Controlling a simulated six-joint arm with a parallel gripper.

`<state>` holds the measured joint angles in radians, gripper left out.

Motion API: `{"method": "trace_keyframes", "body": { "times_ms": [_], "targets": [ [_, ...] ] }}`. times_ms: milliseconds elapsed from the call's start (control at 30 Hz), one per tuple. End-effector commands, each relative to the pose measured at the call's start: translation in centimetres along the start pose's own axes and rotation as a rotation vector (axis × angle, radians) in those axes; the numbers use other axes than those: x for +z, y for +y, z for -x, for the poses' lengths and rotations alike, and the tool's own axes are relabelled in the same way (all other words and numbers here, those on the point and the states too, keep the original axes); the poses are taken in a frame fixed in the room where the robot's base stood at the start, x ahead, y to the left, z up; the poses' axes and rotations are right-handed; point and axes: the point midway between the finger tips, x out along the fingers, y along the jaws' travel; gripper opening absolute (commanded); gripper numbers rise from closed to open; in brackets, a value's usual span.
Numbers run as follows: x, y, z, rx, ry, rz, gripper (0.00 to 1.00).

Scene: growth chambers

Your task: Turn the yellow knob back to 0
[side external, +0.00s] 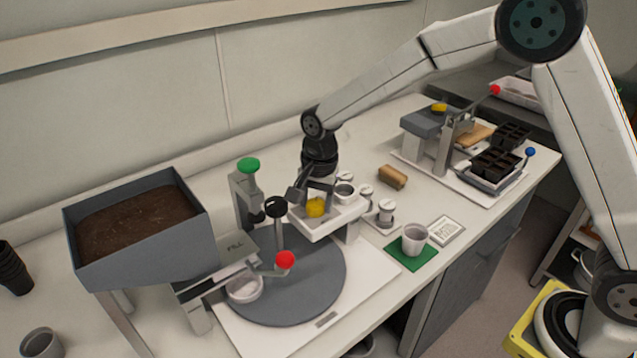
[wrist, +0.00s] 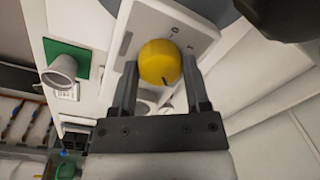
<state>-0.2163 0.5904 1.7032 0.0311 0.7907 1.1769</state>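The yellow knob (side external: 316,206) sits on the white panel (side external: 345,212) of a small raised stand in the side view. In the wrist view the round knob (wrist: 160,62) lies between the two dark fingers of my gripper (wrist: 160,70). One finger is on each side, very close to it; I cannot tell whether both touch. A dark pointer mark shows at the knob's lower edge, on the gripper side. Small marks are printed on the panel at the knob's upper right, too small to read surely. In the side view my gripper (side external: 315,192) partly hides the knob.
A grey turntable (side external: 310,290) and a red-knobbed lever (side external: 285,260) stand in front left of the panel. A green-topped post (side external: 248,166) is behind left. White jars (side external: 386,210) and a cup on a green mat (side external: 428,250) are to the right. A soil hopper (side external: 140,240) is far left.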

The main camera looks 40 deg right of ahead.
Motion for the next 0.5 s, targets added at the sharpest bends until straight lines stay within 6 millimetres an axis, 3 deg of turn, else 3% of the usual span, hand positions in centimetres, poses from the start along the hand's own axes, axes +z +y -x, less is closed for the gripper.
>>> {"method": "trace_keyframes", "body": {
  "times_ms": [33, 167, 500],
  "targets": [
    [0.0, 0.0, 0.02, 0.0, 0.0, 0.0, 0.41],
    [-0.01, -0.01, 0.03, 0.0, 0.0, 0.0, 0.0],
    [-0.02, -0.03, 0.06, -0.001, -0.002, 0.031, 0.0]
  ]
}}
